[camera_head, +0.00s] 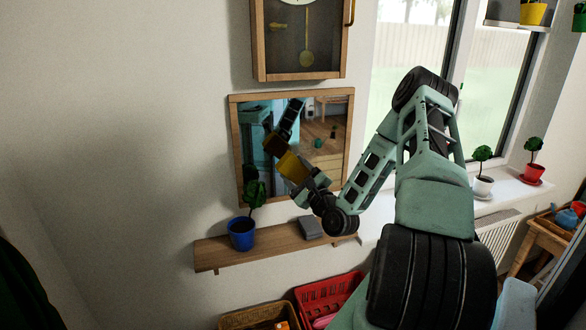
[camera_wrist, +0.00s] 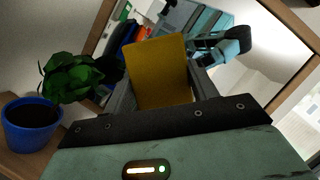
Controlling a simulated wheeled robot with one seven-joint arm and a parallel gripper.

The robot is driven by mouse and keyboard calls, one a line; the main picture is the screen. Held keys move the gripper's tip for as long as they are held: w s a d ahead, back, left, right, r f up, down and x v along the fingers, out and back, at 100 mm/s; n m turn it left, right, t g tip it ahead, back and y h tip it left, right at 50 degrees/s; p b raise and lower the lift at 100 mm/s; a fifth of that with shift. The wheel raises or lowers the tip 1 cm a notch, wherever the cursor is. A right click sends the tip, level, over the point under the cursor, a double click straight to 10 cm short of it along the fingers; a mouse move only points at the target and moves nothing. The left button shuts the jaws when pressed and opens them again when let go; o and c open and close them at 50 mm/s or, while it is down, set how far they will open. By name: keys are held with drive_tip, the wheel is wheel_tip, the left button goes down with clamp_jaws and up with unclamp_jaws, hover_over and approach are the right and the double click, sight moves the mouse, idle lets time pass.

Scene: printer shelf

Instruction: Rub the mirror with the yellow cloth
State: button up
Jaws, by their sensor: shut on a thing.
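The mirror (camera_head: 325,112) hangs on the wall in a wooden frame below a clock. It fills the upper part of the wrist view (camera_wrist: 243,22). My gripper (camera_head: 296,172) is in front of the mirror's lower middle. It is shut on the yellow cloth (camera_head: 290,166), which looks like a flat yellow slab between the fingers in the wrist view (camera_wrist: 158,72). The mirror reflects the cloth and my arm. The cloth is close to the glass, but I cannot tell whether it touches. The cloth's far side is hidden.
A wooden shelf (camera_head: 215,254) runs below the mirror. It holds a blue pot (camera_head: 241,234) with a green plant at the mirror's lower left, and a grey object (camera_head: 311,227). The wall clock (camera_head: 300,45) hangs above. A red basket (camera_head: 330,297) and a brown basket (camera_head: 262,315) are below.

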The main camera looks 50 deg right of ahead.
sight(282, 154)
drive_tip(key=shift+w+d, duration=0.45)
drive_tip(key=shift+w, duration=0.35)
drive_tip(key=shift+w+d, duration=0.5)
drive_tip(key=shift+w, duration=0.25)
drive_tip(key=shift+w+d, duration=0.45)
drive_tip(key=shift+w, duration=0.35)
drive_tip(key=shift+w+d, duration=0.5)
drive_tip(key=shift+w, duration=0.35)
drive_tip(key=shift+s+d+b, duration=0.3)
drive_tip(key=shift+s+d, duration=0.65)
drive_tip(key=shift+d, duration=0.65)
drive_tip(key=shift+s+d+b, duration=0.3)
drive_tip(key=shift+s+d, duration=0.65)
drive_tip(key=shift+d, duration=0.6)
drive_tip(key=shift+s+d+b, duration=0.3)
drive_tip(key=shift+s+d, duration=0.65)
drive_tip(key=shift+d, duration=0.65)
drive_tip(key=shift+w+a, duration=0.1)
drive_tip(key=shift+w+a+b, duration=0.1)
drive_tip(key=shift+w+a, duration=0.8)
drive_tip(key=shift+a, duration=0.65)
drive_tip(key=shift+w+a+b, duration=0.1)
drive_tip(key=shift+w+a, duration=0.85)
drive_tip(key=shift+a, duration=0.6)
drive_tip(key=shift+w+a+b, duration=0.1)
drive_tip(key=shift+w+a, duration=0.8)
drive_tip(key=shift+a, duration=0.65)
